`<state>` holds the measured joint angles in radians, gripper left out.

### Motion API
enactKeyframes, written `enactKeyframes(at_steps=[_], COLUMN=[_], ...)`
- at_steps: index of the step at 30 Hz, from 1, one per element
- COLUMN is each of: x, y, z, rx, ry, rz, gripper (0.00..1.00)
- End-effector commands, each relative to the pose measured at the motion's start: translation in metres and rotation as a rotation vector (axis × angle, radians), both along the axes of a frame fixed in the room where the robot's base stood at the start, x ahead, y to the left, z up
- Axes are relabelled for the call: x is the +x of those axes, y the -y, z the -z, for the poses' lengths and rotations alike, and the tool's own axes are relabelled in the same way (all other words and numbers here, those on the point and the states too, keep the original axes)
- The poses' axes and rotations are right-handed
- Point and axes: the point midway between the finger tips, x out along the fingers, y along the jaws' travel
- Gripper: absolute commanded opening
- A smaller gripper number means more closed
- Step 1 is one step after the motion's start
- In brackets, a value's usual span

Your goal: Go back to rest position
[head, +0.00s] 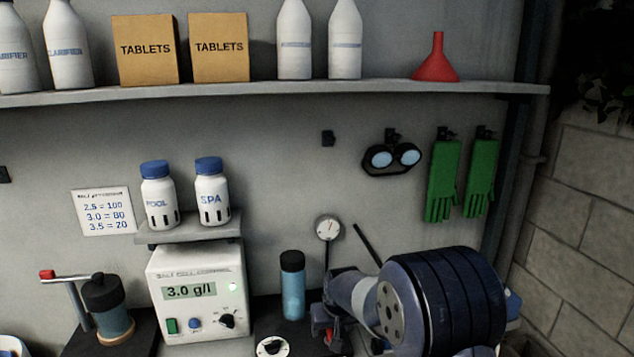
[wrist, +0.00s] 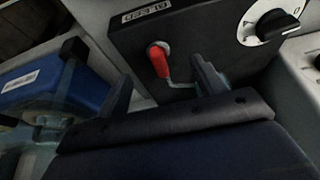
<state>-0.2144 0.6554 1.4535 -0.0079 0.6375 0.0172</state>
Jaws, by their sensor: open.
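My gripper (wrist: 163,76) is open in the wrist view, its two dark fingers apart with nothing held between them. A red-handled lever (wrist: 158,60) on a dark box (wrist: 195,40) shows just beyond the gap between the fingers. I cannot tell whether the right finger touches the lever's metal end. In the head view my arm is folded at the lower right, low in front of the bench, and it hides most of the gripper.
A salt meter (head: 195,290) reading 3.0 g/l stands left of my arm. A blue bottle (head: 292,285) and a small gauge (head: 328,228) are close to the arm. Goggles (head: 392,158) and green gloves (head: 443,180) hang above it. A blue container (wrist: 55,95) lies left of the fingers.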

Motion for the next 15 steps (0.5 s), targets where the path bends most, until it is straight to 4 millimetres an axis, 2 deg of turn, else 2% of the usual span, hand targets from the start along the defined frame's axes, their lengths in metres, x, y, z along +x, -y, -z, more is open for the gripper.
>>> enactKeyframes(at_steps=[6,15], x=[-0.008,-0.009], y=[0.001,0.001], z=[-0.016,-0.019], rx=[0.000,-0.001], ry=[-0.001,-0.003], rz=[0.001,0.002], gripper=[0.65,0.65])
